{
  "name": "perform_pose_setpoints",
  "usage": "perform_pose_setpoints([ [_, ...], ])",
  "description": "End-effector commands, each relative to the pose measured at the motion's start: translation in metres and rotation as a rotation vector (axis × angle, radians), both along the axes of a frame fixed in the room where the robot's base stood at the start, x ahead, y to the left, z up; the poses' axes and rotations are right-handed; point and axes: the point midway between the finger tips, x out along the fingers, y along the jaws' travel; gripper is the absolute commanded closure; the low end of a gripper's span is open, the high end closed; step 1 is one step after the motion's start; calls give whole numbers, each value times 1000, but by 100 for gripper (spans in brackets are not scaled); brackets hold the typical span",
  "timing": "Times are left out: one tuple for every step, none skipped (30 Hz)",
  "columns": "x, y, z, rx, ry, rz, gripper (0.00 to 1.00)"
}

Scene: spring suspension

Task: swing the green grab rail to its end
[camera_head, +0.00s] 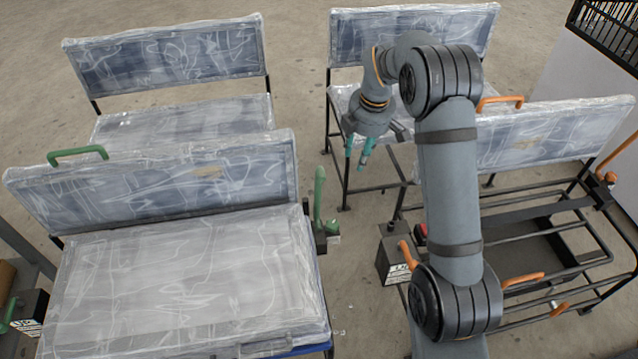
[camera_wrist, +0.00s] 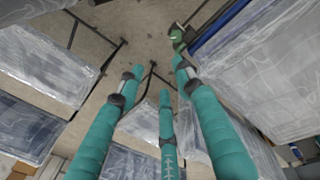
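An upright green rail (camera_head: 319,200) stands at the right side of the front left seat, on a green bracket (camera_head: 331,228). A green part shows in the wrist view (camera_wrist: 177,35) at the top, beyond the fingertips. A green loop handle (camera_head: 77,154) sits on top of that seat's back. I cannot tell for sure which one is the grab rail. My gripper (camera_head: 357,164), with teal fingers, hangs above and to the right of the upright rail, apart from it. Its three fingers (camera_wrist: 160,76) are spread in the wrist view, with nothing between them.
Film-wrapped seats (camera_head: 170,270) stand left and behind. Another wrapped seat back (camera_head: 540,138), with an orange handle (camera_head: 500,101), is at right above a black tube frame (camera_head: 560,205). A dark box (camera_head: 393,262) with an orange lever (camera_head: 408,254) stands near my arm. Open floor (camera_head: 355,235) lies between the seats.

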Motion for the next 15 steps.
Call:
perform_pose_setpoints([
  [6, 22, -5, -22, -1, 159, 64],
  [8, 32, -6, -34, -3, 248, 64],
  [10, 44, -8, -49, -5, 354, 64],
  [11, 53, -10, -59, -7, 425, 64],
  [12, 60, -10, -66, -9, 487, 64],
  [13, 68, -12, -76, -11, 560, 64],
  [13, 74, -13, -81, -12, 608, 64],
  [14, 78, -13, -88, -14, 648, 64],
  [12, 83, -21, -86, -8, 681, 64],
  [8, 86, -28, -77, -1, 693, 64],
  [6, 89, -30, -71, 2, 702, 64],
  [5, 91, -31, -67, 5, 714, 64],
  [4, 93, -32, -65, 6, 719, 64],
  [4, 93, -32, -64, 7, 722, 64],
  [3, 94, -32, -62, 8, 723, 64],
])
